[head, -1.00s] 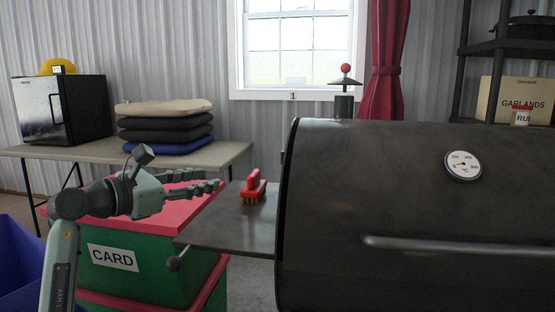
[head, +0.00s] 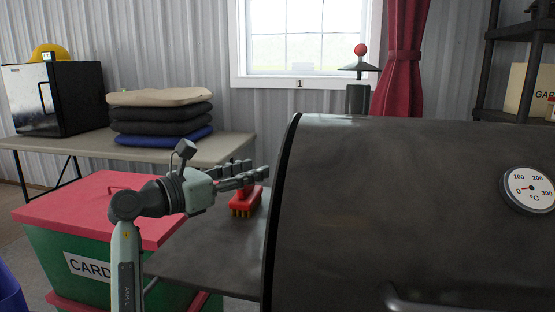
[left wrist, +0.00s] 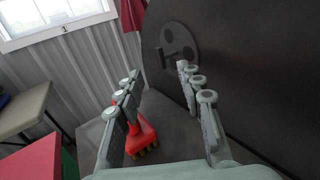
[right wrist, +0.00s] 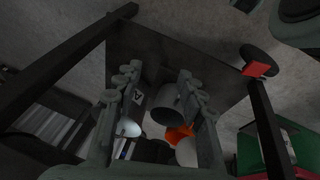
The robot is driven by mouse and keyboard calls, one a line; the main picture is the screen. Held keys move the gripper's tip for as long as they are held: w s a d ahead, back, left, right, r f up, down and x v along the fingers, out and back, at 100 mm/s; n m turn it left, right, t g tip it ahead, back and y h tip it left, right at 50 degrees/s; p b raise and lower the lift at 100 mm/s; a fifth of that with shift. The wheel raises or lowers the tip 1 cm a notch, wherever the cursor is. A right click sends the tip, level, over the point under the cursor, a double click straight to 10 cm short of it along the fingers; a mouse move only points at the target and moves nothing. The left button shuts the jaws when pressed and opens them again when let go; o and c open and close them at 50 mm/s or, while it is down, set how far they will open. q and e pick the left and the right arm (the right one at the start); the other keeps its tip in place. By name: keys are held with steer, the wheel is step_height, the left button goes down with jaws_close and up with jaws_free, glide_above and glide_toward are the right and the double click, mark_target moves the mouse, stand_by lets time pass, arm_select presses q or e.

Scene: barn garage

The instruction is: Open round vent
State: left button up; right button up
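The round vent (left wrist: 178,42) is a dark disc with holes and a small tab on the grill's end wall, seen in the left wrist view. The head view hides it behind the edge of the dark grill (head: 400,190). My left gripper (head: 259,175) is open and empty above the side shelf, left of the grill. In the left wrist view its fingers (left wrist: 155,85) are spread, with the vent beyond them and apart from them. My right gripper is out of the head view. In the right wrist view its fingers (right wrist: 157,85) are spread and empty, low near the grill's underside.
A red brush (head: 246,202) lies on the side shelf (head: 205,255) below my left gripper. A green bin with a red lid (head: 75,205) stands at left. A table (head: 225,150) with cushions is behind. In the right wrist view, dark legs (right wrist: 270,130) frame several items.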

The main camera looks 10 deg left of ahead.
arm_select(q)
steer(key=x, duration=0.6)
steer(key=shift+w+d, duration=0.2)
steer(key=shift+d, duration=0.15)
arm_select(e)
steer(key=shift+s+f, duration=0.25)
steer(key=shift+f, duration=0.6)
arm_select(q)
steer(key=shift+r, duration=0.1)
steer(key=shift+c, duration=0.4)
jaws_close()
arm_select(e)
steer(key=shift+w+r, duration=0.1)
steer(key=shift+r, duration=0.05)
